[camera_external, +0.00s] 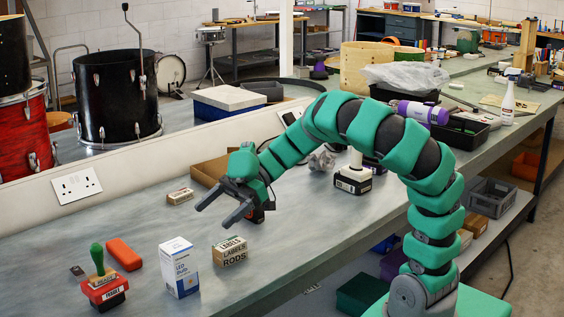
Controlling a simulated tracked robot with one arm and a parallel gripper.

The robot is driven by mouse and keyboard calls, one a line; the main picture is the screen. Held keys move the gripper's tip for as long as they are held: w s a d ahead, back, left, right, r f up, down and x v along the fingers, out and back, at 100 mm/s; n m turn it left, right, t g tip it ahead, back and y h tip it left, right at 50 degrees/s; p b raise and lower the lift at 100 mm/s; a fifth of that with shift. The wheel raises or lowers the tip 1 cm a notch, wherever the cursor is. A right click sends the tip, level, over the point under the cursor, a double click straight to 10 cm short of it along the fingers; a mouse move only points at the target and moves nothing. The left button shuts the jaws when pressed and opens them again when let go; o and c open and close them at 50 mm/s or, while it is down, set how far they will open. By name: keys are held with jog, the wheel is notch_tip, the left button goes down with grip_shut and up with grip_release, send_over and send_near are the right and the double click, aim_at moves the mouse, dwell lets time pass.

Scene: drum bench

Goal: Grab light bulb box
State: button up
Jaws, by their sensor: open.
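The light bulb box (179,268) is a white and blue upright carton marked LED bulb. It stands on the grey bench top near the front left. My gripper (215,210) is at the end of my green arm, above the bench and up and to the right of the box. Its two dark fingers are spread apart and point to the lower left. Nothing shows between them. The gripper is apart from the box.
A small labels-and-rods box (230,252) stands just right of the bulb box. A small carton (180,196) lies farther back. Bare bench surrounds these items.

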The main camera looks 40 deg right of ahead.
aim_at(188, 242)
jog(key=x, duration=0.3)
jog(key=b+x, duration=0.1)
jog(key=x, duration=0.2)
jog(key=b+x, duration=0.1)
jog(key=x, duration=0.1)
jog(key=shift+s+a+f, duration=0.3)
jog(key=shift+s+f, duration=0.05)
jog(key=shift+f, duration=0.05)
jog(key=b+x, duration=0.2)
jog(key=x, duration=0.2)
jog(key=shift+s+f, duration=0.1)
jog(key=shift+f, duration=0.05)
jog(key=shift+a+f+b, duration=0.15)
jog(key=shift+a+b, duration=0.25)
jog(key=shift+a, duration=0.15)
jog(key=shift+c, duration=0.3)
jog(key=c, duration=1)
